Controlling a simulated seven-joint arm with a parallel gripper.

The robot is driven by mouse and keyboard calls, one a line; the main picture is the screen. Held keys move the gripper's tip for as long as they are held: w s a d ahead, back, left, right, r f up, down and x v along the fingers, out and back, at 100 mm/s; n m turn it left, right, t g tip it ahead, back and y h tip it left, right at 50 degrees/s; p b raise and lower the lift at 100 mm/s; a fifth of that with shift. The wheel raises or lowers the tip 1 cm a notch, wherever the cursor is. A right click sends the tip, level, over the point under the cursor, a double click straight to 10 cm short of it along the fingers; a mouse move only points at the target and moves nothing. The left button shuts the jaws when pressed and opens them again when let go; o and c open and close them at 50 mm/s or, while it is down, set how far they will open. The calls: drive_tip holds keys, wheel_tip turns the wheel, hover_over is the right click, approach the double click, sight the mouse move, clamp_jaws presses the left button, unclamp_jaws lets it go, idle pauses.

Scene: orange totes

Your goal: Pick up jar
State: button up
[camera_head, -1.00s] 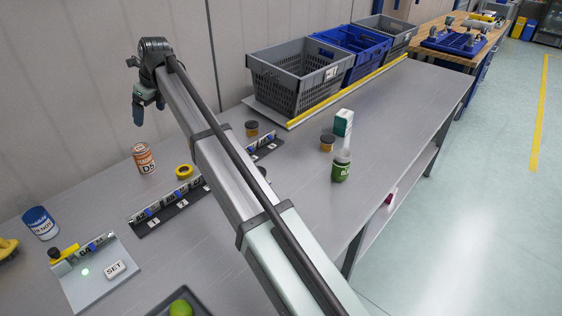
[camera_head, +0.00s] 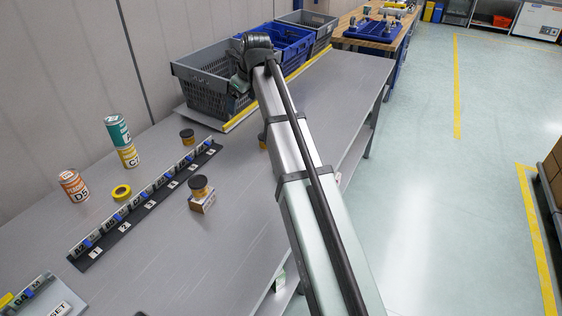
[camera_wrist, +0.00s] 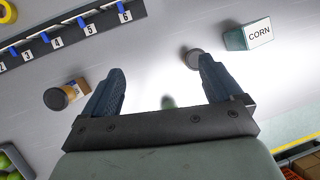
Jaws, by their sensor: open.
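Several small amber jars with dark lids are on the grey bench. One jar (camera_head: 187,137) stands behind the numbered rail. Another jar (camera_head: 199,187) sits on a small box in front of the rail; it also shows at left in the wrist view (camera_wrist: 56,98). A third jar (camera_head: 262,141) is mostly hidden by my arm. In the wrist view a jar (camera_wrist: 191,58) lies beside the right fingertip, partly covered by it. My gripper (camera_wrist: 160,68) is open, with no jar between its fingers. In the head view it hangs at the arm's end, near the grey crate.
A CORN carton (camera_wrist: 250,36) stands right of the fingers; a green bottle top (camera_wrist: 168,102) shows between them. The numbered rail (camera_head: 145,207), an orange can (camera_head: 73,185), a teal can (camera_head: 117,130) and yellow tape (camera_head: 121,192) are left. Crates (camera_head: 205,92) line the back.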

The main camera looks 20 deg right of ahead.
drive_tip(key=s+d+f+n+h, duration=0.15)
drive_tip(key=s+d+n, duration=0.4)
drive_tip(key=n, duration=0.85)
drive_tip(key=s+d+f+n+h, duration=0.1)
drive_tip(key=s+d+f+n, duration=0.2)
drive_tip(key=s+n, duration=0.75)
drive_tip(key=shift+w+d+f+n+y, duration=0.1)
drive_tip(key=shift+w+f+n, duration=0.4)
drive_tip(key=shift+w+f, duration=0.6)
drive_tip(key=shift+w+d+f+n+y, duration=0.1)
drive_tip(key=shift+w+f+n, duration=0.6)
drive_tip(key=shift+f, duration=0.75)
drive_tip(key=shift+w+f+n+y, duration=0.1)
drive_tip(key=shift+w+f+n, duration=0.25)
drive_tip(key=shift+w+f, duration=0.85)
drive_tip(key=shift+d+f, duration=0.1)
drive_tip(key=shift+f, duration=0.8)
drive_tip(key=shift+x, duration=1.8)
drive_tip(key=shift+s+d, duration=0.1)
drive_tip(key=shift+d, duration=0.05)
drive_tip(key=c, duration=1.3)
